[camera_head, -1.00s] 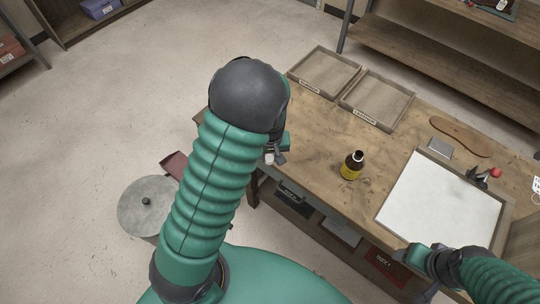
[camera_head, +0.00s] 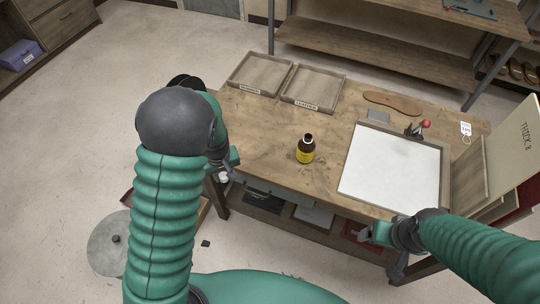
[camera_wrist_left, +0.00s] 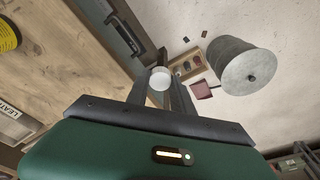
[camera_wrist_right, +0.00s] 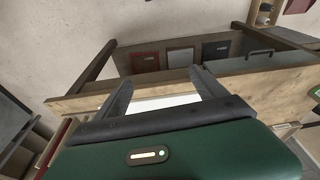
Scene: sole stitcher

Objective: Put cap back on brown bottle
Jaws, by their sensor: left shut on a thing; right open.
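The brown bottle (camera_head: 306,149) stands upright on the wooden table, with a yellow label and a dark neck. Its label also shows at the left edge of the left wrist view (camera_wrist_left: 8,35). A white round cap (camera_wrist_left: 160,80) is between the fingertips of my left gripper (camera_wrist_left: 160,84), which is shut on it. In the head view the left gripper (camera_head: 226,170) is partly hidden by my arm, beside the table's front left edge, left of the bottle. My right gripper (camera_head: 374,238) is open and empty at the table's front edge, right of the bottle.
Two wooden trays (camera_head: 259,64) lie at the back of the table (camera_head: 240,115). A white board (camera_head: 391,170) lies right of the bottle, with a brown sole (camera_head: 393,103) behind it. A grey drum (camera_wrist_left: 245,65) stands on the floor. The tabletop around the bottle is clear.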

